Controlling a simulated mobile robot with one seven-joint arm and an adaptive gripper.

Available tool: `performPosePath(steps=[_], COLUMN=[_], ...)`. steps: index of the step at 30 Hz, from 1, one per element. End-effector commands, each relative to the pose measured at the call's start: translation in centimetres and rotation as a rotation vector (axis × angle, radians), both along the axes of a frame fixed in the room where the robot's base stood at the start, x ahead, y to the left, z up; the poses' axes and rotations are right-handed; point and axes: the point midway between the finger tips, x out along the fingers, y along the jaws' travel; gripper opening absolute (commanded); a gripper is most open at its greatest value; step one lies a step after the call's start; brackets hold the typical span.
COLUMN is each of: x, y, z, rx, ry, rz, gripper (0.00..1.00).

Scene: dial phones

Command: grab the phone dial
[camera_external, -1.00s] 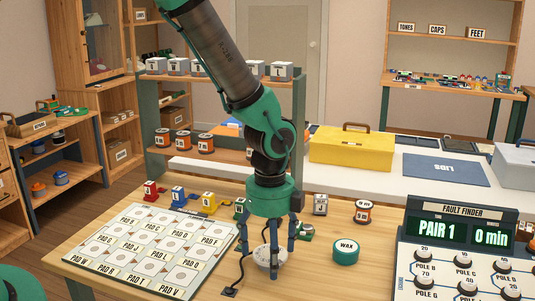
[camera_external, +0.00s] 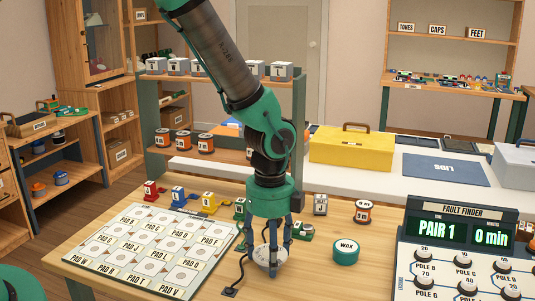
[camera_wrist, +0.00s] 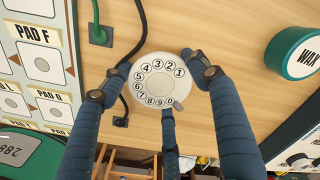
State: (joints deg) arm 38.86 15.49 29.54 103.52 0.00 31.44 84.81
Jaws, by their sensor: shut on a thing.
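The phone dial (camera_wrist: 158,80) is a round, cream-white disc with a ring of black numbers and a small grey finger stop. In the wrist view it sits between my blue fingers, number face towards the camera. In the external view the dial (camera_external: 269,262) is under my gripper (camera_external: 270,252), at the table's front, and looks tilted. My gripper (camera_wrist: 160,92) is shut on the dial, with fingers around its rim. Whether the dial is clear of the table is hard to tell.
The pad board (camera_external: 150,249) lies left of the gripper. A green wax tin (camera_external: 345,251) and the fault finder (camera_external: 458,255) stand to the right. A black cord (camera_external: 240,272) with a plug lies beside the dial. Small coloured blocks stand behind.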

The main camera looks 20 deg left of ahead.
Motion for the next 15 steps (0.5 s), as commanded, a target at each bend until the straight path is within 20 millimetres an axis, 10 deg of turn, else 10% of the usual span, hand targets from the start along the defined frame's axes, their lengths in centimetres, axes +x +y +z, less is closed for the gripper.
performPosePath(steps=[15], x=[0.1], y=[0.0], z=[3.1], rx=[-0.001], ry=[-0.002], rz=[0.000], gripper=[0.29])
